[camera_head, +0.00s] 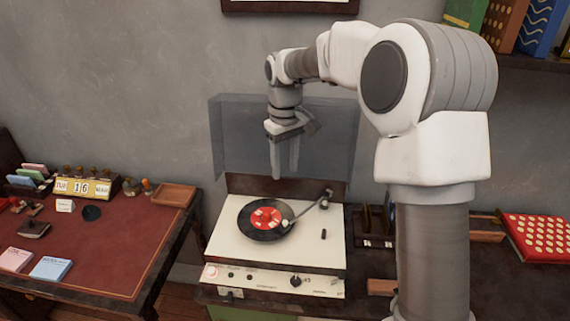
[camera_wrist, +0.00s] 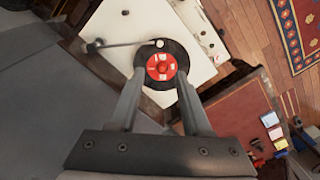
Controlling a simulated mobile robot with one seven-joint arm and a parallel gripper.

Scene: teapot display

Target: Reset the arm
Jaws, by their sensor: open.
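My gripper (camera_head: 284,160) is open and empty. It points down and hangs in the air above the back of a cream record player. In the wrist view, the two fingers of my gripper (camera_wrist: 160,102) stand apart, with the record showing beyond and between their tips. The record player (camera_head: 228,240) has its clear lid (camera_head: 335,130) raised. A black record (camera_head: 249,229) with a red label lies on it. The tonearm (camera_head: 308,209) reaches from the right toward the record, and its tip appears over the record in the wrist view; I cannot tell whether it touches.
A desk (camera_head: 100,262) on the left carries a date calendar (camera_head: 82,188), a wooden tray (camera_head: 173,195) and small pads. A red dotted box (camera_head: 540,238) lies on the right. Books (camera_head: 505,22) stand on a shelf at the upper right. A wall is behind the player.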

